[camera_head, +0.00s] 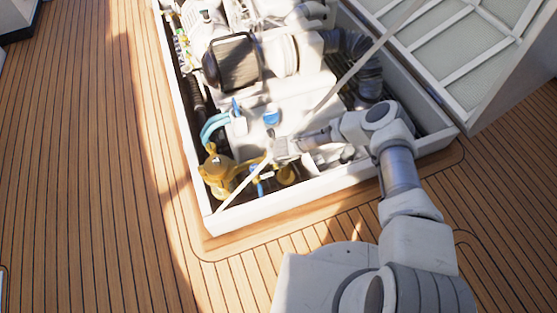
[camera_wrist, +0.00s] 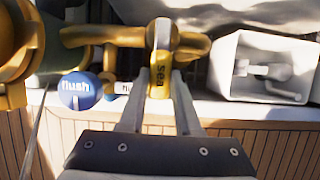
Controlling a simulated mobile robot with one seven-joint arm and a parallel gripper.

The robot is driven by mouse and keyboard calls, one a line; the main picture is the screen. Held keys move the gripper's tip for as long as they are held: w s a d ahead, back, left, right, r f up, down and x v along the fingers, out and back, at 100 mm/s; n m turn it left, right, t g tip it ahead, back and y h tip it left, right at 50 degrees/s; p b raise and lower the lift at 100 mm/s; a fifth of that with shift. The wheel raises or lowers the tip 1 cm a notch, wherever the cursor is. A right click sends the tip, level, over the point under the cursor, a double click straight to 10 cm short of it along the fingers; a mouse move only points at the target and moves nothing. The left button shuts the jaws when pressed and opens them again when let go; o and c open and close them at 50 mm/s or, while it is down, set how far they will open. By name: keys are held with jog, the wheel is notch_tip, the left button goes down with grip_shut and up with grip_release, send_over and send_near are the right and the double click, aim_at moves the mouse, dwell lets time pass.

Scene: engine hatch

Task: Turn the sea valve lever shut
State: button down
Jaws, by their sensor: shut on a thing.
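The sea valve lever (camera_wrist: 159,82) is a yellow handle marked "sea" in the wrist view, at the end of a brass pipe run (camera_wrist: 190,42). My gripper (camera_wrist: 162,92) has one finger on each side of it and is shut on it. In the head view my gripper (camera_head: 284,148) reaches into the front of the engine hatch, near the brass fittings. The lever is hard to make out there, and its exact angle cannot be told.
A blue round knob marked "flush" (camera_wrist: 79,91) sits just left of the lever. A brass strainer body (camera_head: 217,175) stands at the hatch's left corner. A white box-like fitting (camera_wrist: 262,68) is to the right. The white hatch rim (camera_head: 300,205) runs along the front.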

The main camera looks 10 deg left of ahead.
dwell(0.4)
jog(key=c, duration=0.6)
grip_release()
jog(key=shift+a, duration=0.1)
jog(key=p+v, duration=0.6)
jog(key=v, duration=1.1)
jog(key=shift+s+p, duration=0.2)
jog(key=shift+p, duration=0.1)
jog(key=shift+r, duration=0.15)
